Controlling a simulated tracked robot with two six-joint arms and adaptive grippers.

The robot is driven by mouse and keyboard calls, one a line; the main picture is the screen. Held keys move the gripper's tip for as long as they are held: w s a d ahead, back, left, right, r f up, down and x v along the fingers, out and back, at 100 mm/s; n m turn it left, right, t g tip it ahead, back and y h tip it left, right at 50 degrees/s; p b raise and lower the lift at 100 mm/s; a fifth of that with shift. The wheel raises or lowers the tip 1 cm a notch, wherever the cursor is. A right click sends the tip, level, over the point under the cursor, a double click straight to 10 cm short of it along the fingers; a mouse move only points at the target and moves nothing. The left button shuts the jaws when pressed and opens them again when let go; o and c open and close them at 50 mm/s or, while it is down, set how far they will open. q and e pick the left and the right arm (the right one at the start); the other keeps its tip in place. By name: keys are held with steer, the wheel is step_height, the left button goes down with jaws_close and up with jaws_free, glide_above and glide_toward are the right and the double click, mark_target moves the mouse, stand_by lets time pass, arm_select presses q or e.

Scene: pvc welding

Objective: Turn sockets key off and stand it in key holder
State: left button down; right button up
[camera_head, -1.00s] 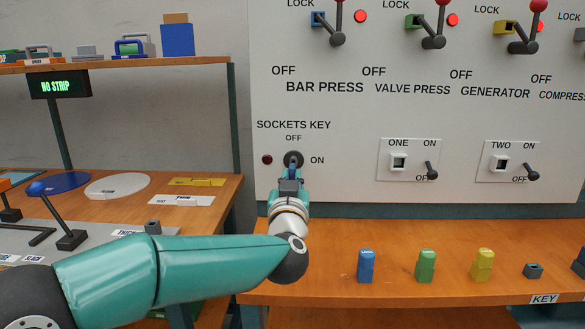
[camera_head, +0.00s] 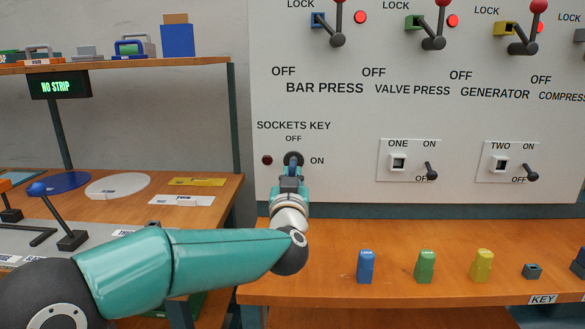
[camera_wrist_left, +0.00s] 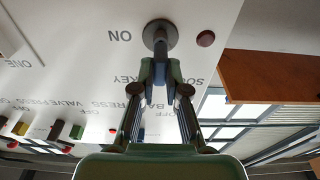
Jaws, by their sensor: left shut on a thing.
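The sockets key switch (camera_head: 293,159) is a round dark lock on the white panel, with OFF lettered above it and ON to its right. My left gripper (camera_head: 291,172) is at the lock, shut on the sockets key. In the left wrist view the key (camera_wrist_left: 161,69) is a dark piece between the fingertips (camera_wrist_left: 160,80), reaching into the round lock (camera_wrist_left: 160,35). The gripper hides most of the key in the head view. The key holder (camera_head: 533,271) is a small dark block on the shelf above the KEY label. My right gripper is not in view.
A dark red lamp (camera_head: 267,160) sits left of the lock. Blue (camera_head: 366,267), green (camera_head: 425,267) and yellow (camera_head: 481,266) lock pieces stand on the wooden shelf (camera_head: 320,285). Switches ONE (camera_head: 431,172) and TWO (camera_head: 530,173) project from the panel to the right.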

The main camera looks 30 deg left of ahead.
arm_select(q)
steer(key=shift+p+x, duration=0.3)
steer(key=shift+x, duration=0.6)
steer(key=c, duration=1.1)
jaws_free()
steer(key=shift+f, duration=0.1)
steer(key=shift+b+v, duration=0.3)
steer(key=shift+v, duration=1.25)
steer(key=shift+r+v, duration=0.15)
steer(key=shift+v, duration=1.3)
steer(key=shift+r+v, duration=0.2)
steer(key=shift+v, duration=1.25)
